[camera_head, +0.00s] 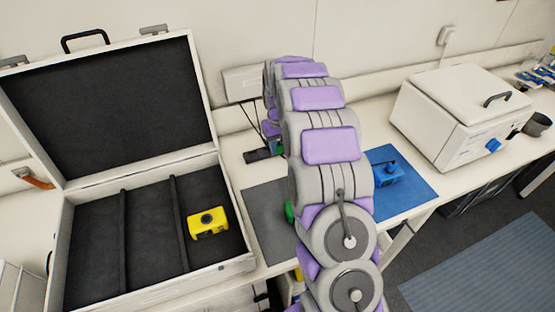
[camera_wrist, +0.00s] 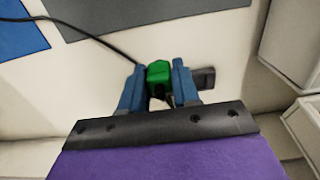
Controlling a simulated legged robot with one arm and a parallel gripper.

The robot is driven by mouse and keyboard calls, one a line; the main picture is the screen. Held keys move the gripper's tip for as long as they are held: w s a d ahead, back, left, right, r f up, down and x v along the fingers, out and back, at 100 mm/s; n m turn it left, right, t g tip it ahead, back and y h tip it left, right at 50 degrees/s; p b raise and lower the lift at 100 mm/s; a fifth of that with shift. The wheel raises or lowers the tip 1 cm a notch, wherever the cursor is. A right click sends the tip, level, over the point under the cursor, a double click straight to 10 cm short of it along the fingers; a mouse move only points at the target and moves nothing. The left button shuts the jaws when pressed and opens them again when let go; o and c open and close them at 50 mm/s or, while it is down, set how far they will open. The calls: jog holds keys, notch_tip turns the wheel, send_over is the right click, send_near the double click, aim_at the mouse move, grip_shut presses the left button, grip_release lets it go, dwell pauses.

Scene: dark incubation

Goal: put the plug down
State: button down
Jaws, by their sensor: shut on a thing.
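In the wrist view, my gripper (camera_wrist: 160,72) has its blue fingers closed around a green block with dark parts below it, which I take for the plug (camera_wrist: 158,72). A thin black cable (camera_wrist: 95,36) runs from the upper left to it. The plug is over or on the white bench top; I cannot tell whether it touches.
A black block (camera_head: 257,155) lies on the bench; it seems to show right of my fingers (camera_wrist: 203,78). A blue device (camera_head: 387,174) sits on a blue mat (camera_head: 417,190), a green item (camera_head: 289,212) by a grey mat (camera_head: 262,220). An open case (camera_head: 150,285) holds a yellow device (camera_head: 207,223). A white machine (camera_head: 440,120) stands right.

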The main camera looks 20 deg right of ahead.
aim_at(279, 171)
jog(key=shift+w+a+f, duration=0.2)
jog(key=shift+f, duration=0.1)
jog(key=f, duration=0.2)
jog(key=a+f+b, duration=0.1)
jog(key=shift+a+f, duration=0.1)
jog(key=shift+f, duration=0.25)
jog(key=f, duration=0.1)
jog(key=d+f, duration=0.1)
jog(key=f, duration=0.1)
jog(key=d+f+b, duration=0.1)
jog(key=f, duration=0.1)
jog(key=shift+s+d+f, duration=0.1)
jog(key=shift+f, duration=0.05)
jog(key=shift+a+f, duration=0.2)
jog(key=shift+f, duration=0.15)
jog(key=shift+a, duration=0.7)
jog(key=c, duration=1.2)
grip_release()
jog(key=shift+d, duration=0.15)
jog(key=o, duration=0.4)
jog(key=shift+d, duration=0.55)
